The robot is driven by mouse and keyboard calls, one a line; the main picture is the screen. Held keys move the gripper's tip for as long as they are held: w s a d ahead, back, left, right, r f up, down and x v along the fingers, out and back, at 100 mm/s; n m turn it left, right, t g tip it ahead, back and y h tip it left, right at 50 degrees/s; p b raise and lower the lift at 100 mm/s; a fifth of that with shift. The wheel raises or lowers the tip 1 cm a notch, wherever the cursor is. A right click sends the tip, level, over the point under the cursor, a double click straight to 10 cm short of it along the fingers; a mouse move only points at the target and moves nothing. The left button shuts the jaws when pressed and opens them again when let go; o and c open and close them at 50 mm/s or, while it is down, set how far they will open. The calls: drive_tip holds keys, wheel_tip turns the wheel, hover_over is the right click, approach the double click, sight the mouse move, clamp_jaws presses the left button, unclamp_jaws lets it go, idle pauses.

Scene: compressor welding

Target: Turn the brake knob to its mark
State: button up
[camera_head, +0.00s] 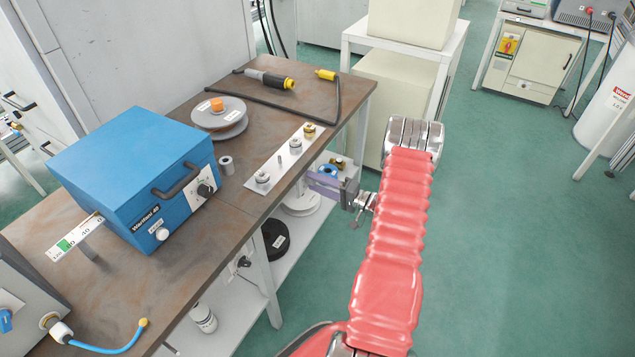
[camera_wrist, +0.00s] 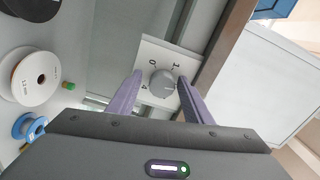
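A round grey knob (camera_wrist: 162,84) sits on a white dial plate (camera_wrist: 150,53) in the wrist view. The figures 0, 1 and 4 can be read around it. A pale line shows on the knob's face; I cannot tell exactly which scale mark it meets. My gripper (camera_wrist: 159,78) has its two purple fingers spread, one on each side of the knob. The right fingertip is close to the knob's edge; I cannot tell if it touches. In the head view my gripper (camera_head: 322,178) is beside the bench's right edge, and this knob cannot be made out.
The bench top (camera_head: 190,270) carries a blue box (camera_head: 135,170), a grey spool (camera_head: 220,118) and a metal plate with small knobs (camera_head: 285,158). Below, a shelf (camera_head: 235,305) holds spools, including a white one (camera_wrist: 32,76) and a blue one (camera_wrist: 30,127). Open floor lies right of my arm.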

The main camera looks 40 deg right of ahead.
drive_tip(key=shift+o, duration=0.3)
drive_tip(key=shift+r, duration=0.15)
drive_tip(key=v, duration=1.3)
drive_tip(key=shift+s, duration=0.35)
drive_tip(key=shift+d, duration=0.15)
drive_tip(key=m, duration=1.1)
drive_tip(key=shift+s+d+r+m, duration=0.1)
drive_tip(key=shift+s+d+m, duration=0.05)
drive_tip(key=shift+m, duration=0.15)
drive_tip(key=x, duration=1.3)
drive_tip(key=shift+w, duration=0.4)
